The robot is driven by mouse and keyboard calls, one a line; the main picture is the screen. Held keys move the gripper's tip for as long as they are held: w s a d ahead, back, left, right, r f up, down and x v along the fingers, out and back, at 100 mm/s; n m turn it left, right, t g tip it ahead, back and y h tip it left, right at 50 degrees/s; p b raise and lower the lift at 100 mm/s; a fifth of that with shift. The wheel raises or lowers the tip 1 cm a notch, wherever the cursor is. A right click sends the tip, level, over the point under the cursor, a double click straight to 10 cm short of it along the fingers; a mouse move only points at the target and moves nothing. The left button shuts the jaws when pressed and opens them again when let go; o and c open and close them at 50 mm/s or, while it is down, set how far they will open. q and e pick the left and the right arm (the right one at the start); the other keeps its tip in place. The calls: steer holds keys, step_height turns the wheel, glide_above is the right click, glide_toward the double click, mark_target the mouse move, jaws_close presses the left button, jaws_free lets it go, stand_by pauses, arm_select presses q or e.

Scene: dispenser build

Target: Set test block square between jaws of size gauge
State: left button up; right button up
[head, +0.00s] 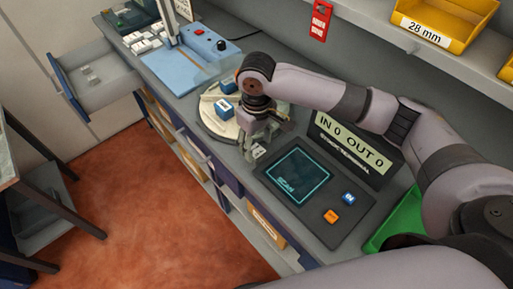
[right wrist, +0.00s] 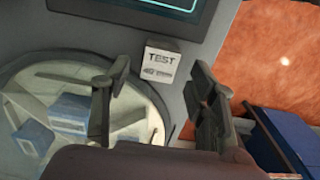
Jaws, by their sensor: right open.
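The test block (right wrist: 160,62) is a small pale cube marked TEST, on the grey counter beside a round plate; it also shows in the head view (head: 258,152). My right gripper (head: 266,138) is low over the plate's near edge. In the right wrist view its fingers (right wrist: 160,78) are apart, with the block ahead between their tips and nothing held. The round plate (head: 207,124) carries blue-and-white blocks (head: 223,109) and pale bars. I cannot tell whether these are the size gauge's jaws; my arm hides part of the plate. My left gripper is not in view.
A console with a dark screen (head: 298,175) and an IN/OUT display (head: 350,143) stands right of the plate. A blue machine (head: 197,62) stands behind it. A green tray (head: 402,220) lies right. An open drawer (head: 92,82) juts out left. Yellow bins (head: 440,22) sit above.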

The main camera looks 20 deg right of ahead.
step_height(320, 180, up, 8)
steer(key=b, duration=0.1)
steer(key=shift+o, duration=0.4)
step_height(320, 180, up, 7)
steer(key=p, duration=0.1)
steer(key=shift+w+p, duration=0.4)
steer(key=shift+w, duration=0.05)
steer(key=p, duration=0.2)
glide_above(256, 148)
step_height(256, 148, down, 12)
steer(key=shift+f, duration=0.1)
steer(key=f, duration=0.1)
steer(key=f+p, duration=0.1)
steer(key=f, duration=0.2)
steer(key=shift+s, duration=0.35)
steer(key=shift+a+f, duration=0.1)
steer(key=shift+f, duration=0.5)
steer(key=shift+c, duration=0.4)
jaws_close()
steer(key=shift+r, duration=0.1)
